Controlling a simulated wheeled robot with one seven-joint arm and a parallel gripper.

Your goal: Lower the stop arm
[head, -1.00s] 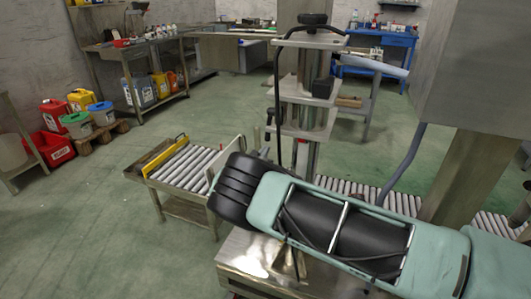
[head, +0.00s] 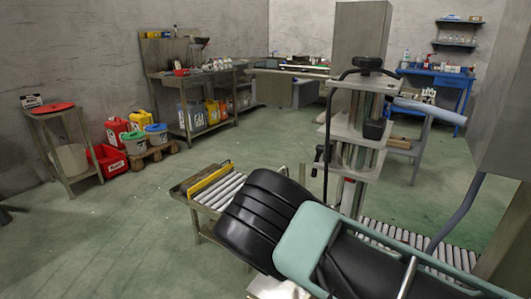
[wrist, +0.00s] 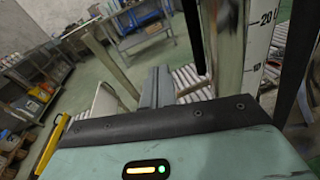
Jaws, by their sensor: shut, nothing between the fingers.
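A yellow bar (head: 210,181), which looks like the stop arm, lies along the left edge of a short roller conveyor (head: 230,190) in the head view. I cannot tell how it is hinged. A yellow bar also shows at the lower left of the wrist view (wrist: 50,146), tilted in that picture. My gripper (wrist: 156,85) is shut and empty in the wrist view, with rollers beyond its fingers and the bar off to its left. In the head view my arm hides the gripper and the conveyor's near right part.
A column machine with a black hose (head: 352,130) stands just right of the short conveyor. A longer roller run (head: 425,245) lies behind my arm. A grey cabinet (head: 505,120) is close at right.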

